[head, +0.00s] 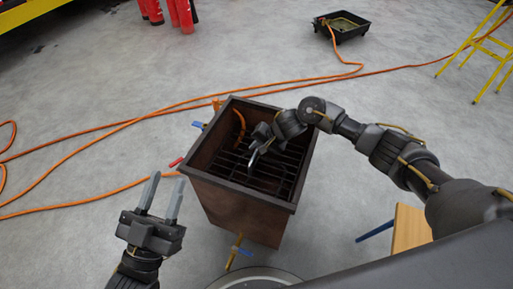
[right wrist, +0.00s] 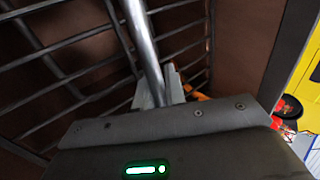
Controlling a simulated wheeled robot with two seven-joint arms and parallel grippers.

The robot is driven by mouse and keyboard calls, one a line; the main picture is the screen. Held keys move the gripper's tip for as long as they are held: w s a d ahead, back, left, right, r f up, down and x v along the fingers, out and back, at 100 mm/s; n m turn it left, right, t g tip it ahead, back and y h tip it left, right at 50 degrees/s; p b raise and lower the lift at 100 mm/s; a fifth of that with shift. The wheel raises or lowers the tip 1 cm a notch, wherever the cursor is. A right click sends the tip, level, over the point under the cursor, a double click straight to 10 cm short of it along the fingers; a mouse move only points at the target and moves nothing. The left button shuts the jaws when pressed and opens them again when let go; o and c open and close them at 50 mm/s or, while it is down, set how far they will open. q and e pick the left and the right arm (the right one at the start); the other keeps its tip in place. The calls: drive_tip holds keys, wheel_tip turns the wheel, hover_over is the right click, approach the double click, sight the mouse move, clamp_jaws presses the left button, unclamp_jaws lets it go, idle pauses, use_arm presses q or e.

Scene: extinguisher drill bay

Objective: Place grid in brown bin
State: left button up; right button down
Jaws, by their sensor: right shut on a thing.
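The brown bin (head: 245,217) is an open square box standing on the floor in the middle of the head view. The dark barred grid (head: 272,180) lies inside its walls, low in the opening; whether it rests on anything is hidden. My right gripper (head: 253,160) reaches down into the bin. In the right wrist view, its fingers (right wrist: 163,88) are closed around a thick bright bar of the grid (right wrist: 143,45), with brown wall behind. My left gripper (head: 165,184) is open and empty, apart from the bin's front left corner.
Orange hoses (head: 120,124) run across the grey floor behind and left of the bin. A black tray (head: 343,27) stands at the back, a yellow ladder (head: 468,45) at right. Red extinguishers (head: 180,14) stand at upper left. A wooden piece (head: 410,228) is at lower right.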

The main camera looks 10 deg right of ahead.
drive_tip(key=c, duration=1.5)
unclamp_jaws()
drive_tip(key=shift+o, duration=0.2)
drive_tip(key=shift+r, duration=0.15)
